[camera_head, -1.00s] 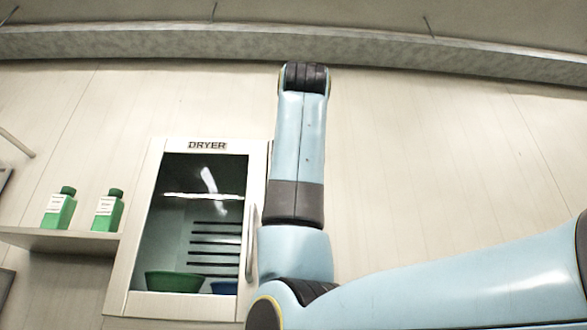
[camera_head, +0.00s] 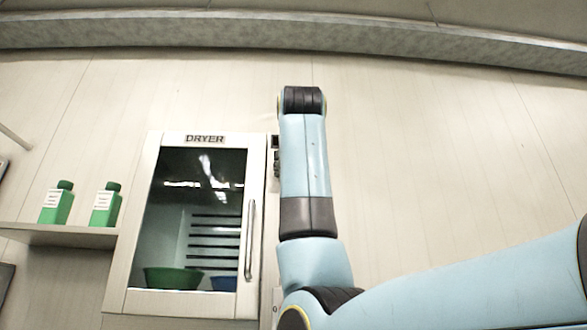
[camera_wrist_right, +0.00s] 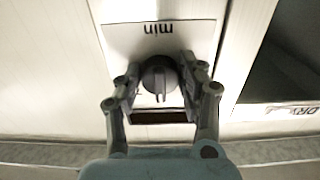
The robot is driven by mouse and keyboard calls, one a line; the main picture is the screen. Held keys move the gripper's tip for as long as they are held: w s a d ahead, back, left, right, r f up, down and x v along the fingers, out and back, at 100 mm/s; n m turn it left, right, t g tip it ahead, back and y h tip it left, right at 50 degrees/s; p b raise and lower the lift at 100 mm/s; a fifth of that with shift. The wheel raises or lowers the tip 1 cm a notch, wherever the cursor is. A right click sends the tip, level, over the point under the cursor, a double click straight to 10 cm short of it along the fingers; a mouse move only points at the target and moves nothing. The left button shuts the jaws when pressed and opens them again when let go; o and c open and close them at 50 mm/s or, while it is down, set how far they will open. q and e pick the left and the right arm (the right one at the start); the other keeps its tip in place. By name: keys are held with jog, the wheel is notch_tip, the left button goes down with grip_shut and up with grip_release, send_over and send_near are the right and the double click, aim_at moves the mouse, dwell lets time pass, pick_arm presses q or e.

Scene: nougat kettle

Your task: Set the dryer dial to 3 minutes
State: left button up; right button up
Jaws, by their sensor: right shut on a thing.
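The dryer (camera_head: 146,215) is a pale cabinet with a dark glass door and a DRYER label, left of my right arm in the head view. In the right wrist view its dial (camera_wrist_right: 158,76) is a round dark knob on a light plate (camera_wrist_right: 110,40) marked "min", seen upside down. My right gripper (camera_wrist_right: 158,84) is shut on the dial, with a finger on each side of it. The dial's minute numbers are not readable. In the head view my right arm hides the gripper and dial. My left gripper is not in view.
A green bowl (camera_head: 170,278) and a blue bowl (camera_head: 223,284) are behind the dryer glass. Two green bottles (camera_head: 56,206) stand on a shelf (camera_head: 60,234) at left. The door has a vertical handle (camera_head: 250,240). The wall right of my arm is clear.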

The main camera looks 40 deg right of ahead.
jog(key=shift+c, duration=1.4)
jog(key=shift+n, duration=0.3)
jog(key=n, duration=0.4)
jog(key=shift+d, duration=0.1)
jog(key=shift+n+b, duration=0.35)
jog(key=shift+n, duration=1.75)
jog(key=o, duration=1.1)
jog(key=shift+o, duration=0.2)
